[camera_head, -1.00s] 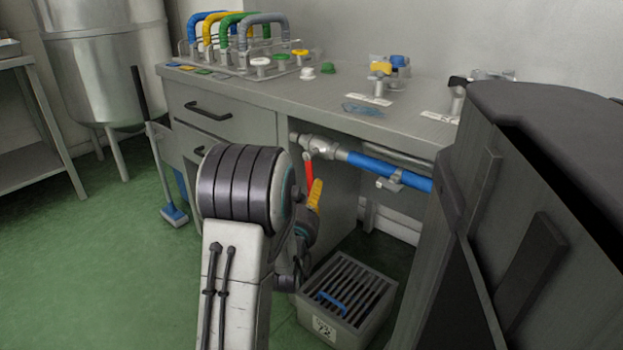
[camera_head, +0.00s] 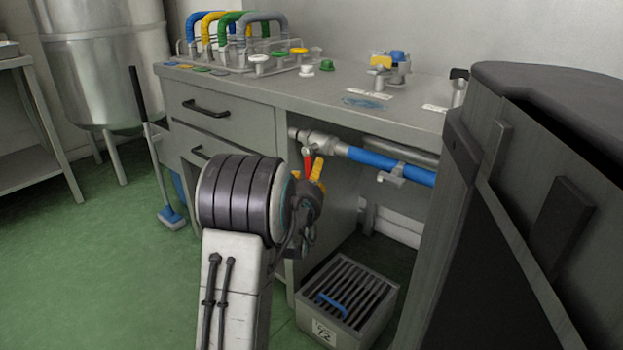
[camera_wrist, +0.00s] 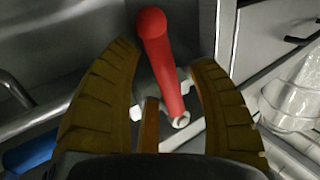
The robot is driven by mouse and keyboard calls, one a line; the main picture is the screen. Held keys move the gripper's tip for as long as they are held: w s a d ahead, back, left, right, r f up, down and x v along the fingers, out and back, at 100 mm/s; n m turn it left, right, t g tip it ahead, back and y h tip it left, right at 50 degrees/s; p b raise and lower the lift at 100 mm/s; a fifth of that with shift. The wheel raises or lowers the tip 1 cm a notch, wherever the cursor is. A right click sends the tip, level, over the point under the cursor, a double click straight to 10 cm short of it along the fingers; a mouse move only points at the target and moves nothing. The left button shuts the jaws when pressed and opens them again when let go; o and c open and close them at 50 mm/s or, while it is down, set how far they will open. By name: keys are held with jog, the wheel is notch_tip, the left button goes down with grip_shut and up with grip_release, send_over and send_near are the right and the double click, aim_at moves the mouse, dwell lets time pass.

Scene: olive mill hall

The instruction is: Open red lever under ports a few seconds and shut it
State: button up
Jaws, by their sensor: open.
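The red lever (camera_head: 307,160) hangs down from the silver valve (camera_head: 318,141) on the pipe below the bench top. My gripper (camera_head: 318,168) is at the lever, its yellow fingers just right of it in the head view. In the wrist view the red lever (camera_wrist: 162,62) shows its rounded end at the top and its pivot at lower right. The open fingers of my gripper (camera_wrist: 166,55) stand on either side of it, with gaps visible. My arm hides part of the lever in the head view.
A blue-sleeved pipe (camera_head: 390,163) runs right from the valve. A grated crate (camera_head: 345,300) stands on the floor below. The bench (camera_head: 250,88) carries several capped fittings and coloured hoses. A dark bulky body fills the right side.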

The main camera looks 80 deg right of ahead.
jog(key=shift+d, duration=0.35)
jog(key=shift+o, duration=0.2)
grip_shut()
